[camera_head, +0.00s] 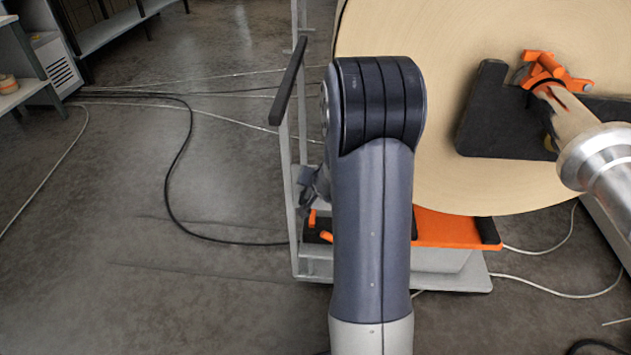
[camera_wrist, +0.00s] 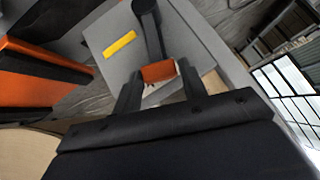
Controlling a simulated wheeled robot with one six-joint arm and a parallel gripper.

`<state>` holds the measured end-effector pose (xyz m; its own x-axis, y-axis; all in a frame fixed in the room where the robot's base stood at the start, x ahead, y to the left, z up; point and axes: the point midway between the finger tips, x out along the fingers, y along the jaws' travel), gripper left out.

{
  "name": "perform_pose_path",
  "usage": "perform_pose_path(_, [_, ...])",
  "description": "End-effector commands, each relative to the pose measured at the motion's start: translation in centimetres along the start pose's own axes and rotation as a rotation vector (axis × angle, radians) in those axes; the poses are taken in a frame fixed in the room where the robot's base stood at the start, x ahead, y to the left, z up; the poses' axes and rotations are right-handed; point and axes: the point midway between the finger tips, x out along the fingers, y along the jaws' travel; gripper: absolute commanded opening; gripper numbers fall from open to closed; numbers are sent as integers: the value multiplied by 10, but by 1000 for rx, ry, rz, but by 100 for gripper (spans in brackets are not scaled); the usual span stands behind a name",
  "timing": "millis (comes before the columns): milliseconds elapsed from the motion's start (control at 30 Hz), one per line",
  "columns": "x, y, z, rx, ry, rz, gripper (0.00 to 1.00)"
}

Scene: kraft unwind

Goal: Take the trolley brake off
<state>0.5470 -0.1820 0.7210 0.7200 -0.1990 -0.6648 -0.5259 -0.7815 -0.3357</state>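The trolley (camera_head: 455,229) has an orange deck with black edging and a grey base. Low at its left end, a black part carries small orange pieces (camera_head: 326,237). In the wrist view, a black lever (camera_wrist: 150,30) with an orange tip (camera_wrist: 158,71) stands over a grey plate. My gripper (camera_wrist: 160,75) has its two fingers apart, with the orange tip showing between their ends. Firm contact is not clear. In the head view, my gripper (camera_head: 308,194) is low beside the trolley's left upright, just above the orange pieces, and partly hidden by my arm.
A large kraft roll (camera_head: 390,30) stands over the trolley. The push handle (camera_head: 288,82) rises at the left. A yellow label (camera_wrist: 118,45) is on the grey plate. Black and white cables cross the floor. Shelving (camera_head: 110,28) stands far left; the left floor (camera_head: 90,260) is mostly clear.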

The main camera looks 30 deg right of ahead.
Motion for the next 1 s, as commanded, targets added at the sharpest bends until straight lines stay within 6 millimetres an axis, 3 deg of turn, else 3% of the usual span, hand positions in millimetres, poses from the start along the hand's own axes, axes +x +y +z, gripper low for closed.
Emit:
perform_pose_path(200, [0,0,0,0,-1,1,58])
perform_pose_path(533, [-7,0,0,1,-1,1,58])
perform_pose_path(1000, [-93,-1,-2,1,0,1,58])
